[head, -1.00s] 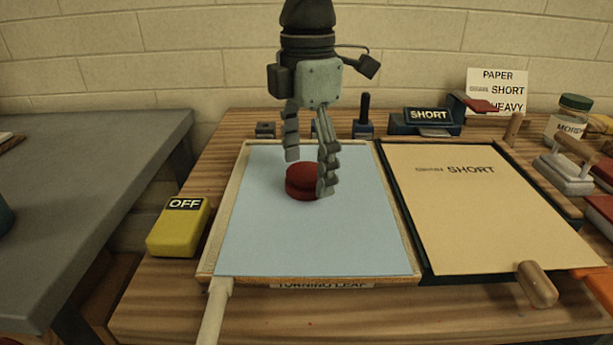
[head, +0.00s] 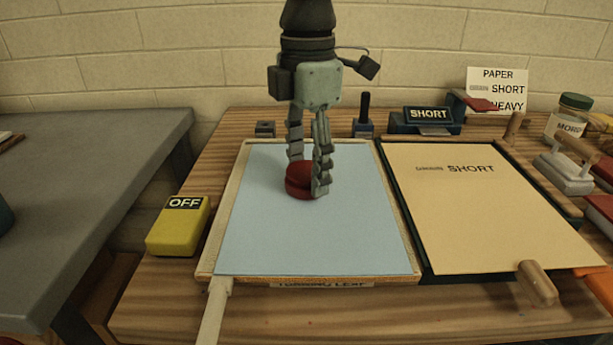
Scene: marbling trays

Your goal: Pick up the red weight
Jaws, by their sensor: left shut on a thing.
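The red weight (head: 299,182) is a round, dark red disc on the pale blue sheet in the left tray (head: 231,215). My left gripper (head: 305,178) points straight down from above and is shut on the red weight. One finger is in front at the weight's right side, hiding part of it. The other finger is behind at its upper left. The weight looks to be resting on the sheet; I cannot see any gap beneath it. My right gripper is not in view.
A yellow block marked OFF (head: 180,226) stands left of the tray. A tan board marked SHORT (head: 480,215) lies to the right, with a wooden handle (head: 537,283) at its front. Small devices, a jar (head: 568,116) and a sign (head: 497,90) stand behind. A grey table (head: 80,210) is at left.

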